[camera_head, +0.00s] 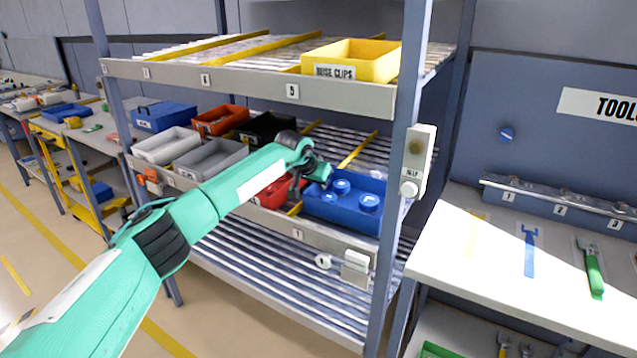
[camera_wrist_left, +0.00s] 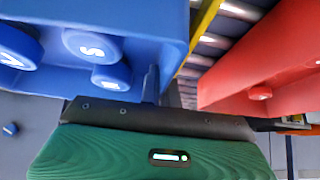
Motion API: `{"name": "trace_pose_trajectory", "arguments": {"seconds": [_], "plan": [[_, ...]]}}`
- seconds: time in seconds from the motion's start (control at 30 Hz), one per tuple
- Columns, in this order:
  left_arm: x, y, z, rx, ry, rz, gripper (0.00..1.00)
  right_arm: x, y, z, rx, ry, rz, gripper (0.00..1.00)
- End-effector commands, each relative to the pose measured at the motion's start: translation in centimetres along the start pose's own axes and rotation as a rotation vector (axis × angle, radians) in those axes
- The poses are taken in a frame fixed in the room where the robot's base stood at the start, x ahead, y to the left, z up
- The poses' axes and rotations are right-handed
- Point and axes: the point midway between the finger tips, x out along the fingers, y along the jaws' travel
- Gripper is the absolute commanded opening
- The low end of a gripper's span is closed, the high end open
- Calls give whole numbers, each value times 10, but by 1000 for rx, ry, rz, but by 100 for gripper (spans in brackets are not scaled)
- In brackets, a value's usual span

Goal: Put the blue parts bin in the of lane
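A blue parts bin (camera_head: 345,219) with blue round-topped pieces (camera_head: 369,203) in it sits at the right end of the middle shelf. My left gripper (camera_head: 318,172) is at the bin's left rear edge in the head view. In the left wrist view the blue bin (camera_wrist_left: 150,22) fills the upper left, and a dark finger (camera_wrist_left: 151,86) stands close against its wall. The other finger does not show clearly, so I cannot tell whether the wall is gripped. Another blue bin (camera_head: 165,116) stands at the far left of that shelf. My right gripper is out of view.
A red bin (camera_head: 272,194) is left of the blue one, past a yellow lane divider (camera_head: 357,150). Grey (camera_head: 211,160) and black bins are farther left. A yellow bin (camera_head: 352,60) sits on the upper shelf. A rack post (camera_head: 397,150) stands close on the right.

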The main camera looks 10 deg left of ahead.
Motion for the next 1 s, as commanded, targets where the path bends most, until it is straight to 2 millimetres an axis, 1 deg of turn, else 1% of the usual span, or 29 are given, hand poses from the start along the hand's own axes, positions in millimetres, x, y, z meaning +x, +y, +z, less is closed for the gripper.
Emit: {"name": "trace_pose_trajectory", "arguments": {"seconds": [0.2, 0.47, 0.57, 0.6, 0.63, 0.87, 1.0], "plan": [[4, 0, 2, 0, 1, 1, 0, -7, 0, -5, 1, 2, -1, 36], [4, 0, 2, 0, 1, 1, 0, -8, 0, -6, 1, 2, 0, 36], [4, 0, 2, 0, 1, 1, 19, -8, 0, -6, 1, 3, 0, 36], [4, 0, 2, 0, 1, 1, 27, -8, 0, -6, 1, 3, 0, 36], [4, 0, 2, 0, 1, 1, 29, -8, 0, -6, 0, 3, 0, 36], [5, 0, 3, 0, -1, 0, 29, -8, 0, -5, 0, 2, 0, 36], [0, -1, 3, 1, 1, 0, 29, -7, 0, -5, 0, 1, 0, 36]]}}
